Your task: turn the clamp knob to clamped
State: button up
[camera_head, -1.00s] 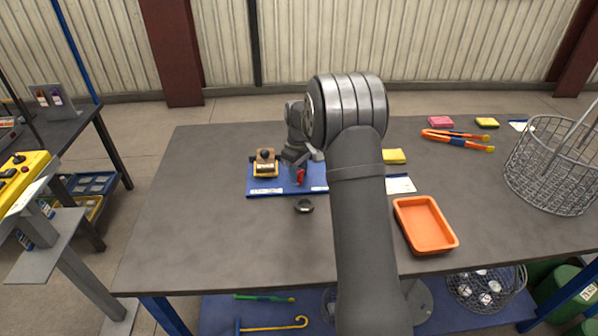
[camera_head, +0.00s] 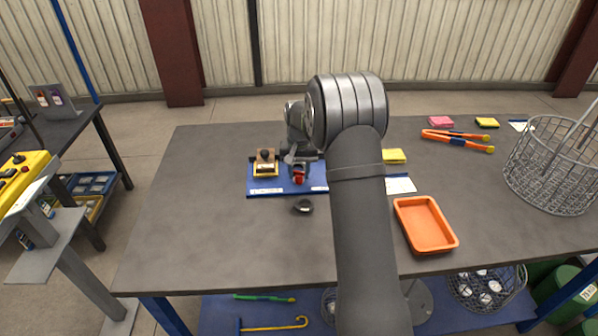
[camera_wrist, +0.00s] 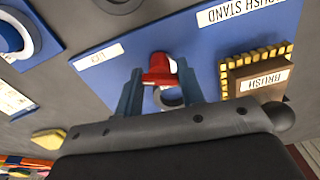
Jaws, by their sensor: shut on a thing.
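The clamp knob is red and sits on a blue board (camera_head: 260,192). It shows in the head view (camera_head: 299,179) and in the wrist view (camera_wrist: 158,71). My gripper (camera_wrist: 160,85) comes down over it, with one finger on each side, and is shut on it. In the wrist view a grey round part (camera_wrist: 170,98) shows just behind the knob, between the fingers. My wrist hides part of the board in the head view. I cannot read the knob's setting.
A brush block (camera_head: 265,163) stands on the board, left of my gripper. A dark ring (camera_head: 303,207) lies in front of the board. An orange tray (camera_head: 425,225), yellow sponge (camera_head: 394,156), orange-handled tool (camera_head: 457,140) and wire basket (camera_head: 555,165) are to the right. The table's front left is clear.

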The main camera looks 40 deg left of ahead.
aim_at(299, 172)
jog(key=shift+r+m, duration=0.1)
jog(key=shift+m, duration=0.7)
jog(key=o, duration=0.7)
notch_tip(299, 172, up, 17)
jog(key=shift+r, duration=0.2)
jog(key=shift+f, duration=0.1)
notch_tip(299, 172, down, 17)
jog(key=shift+f, duration=0.2)
dwell(0.5)
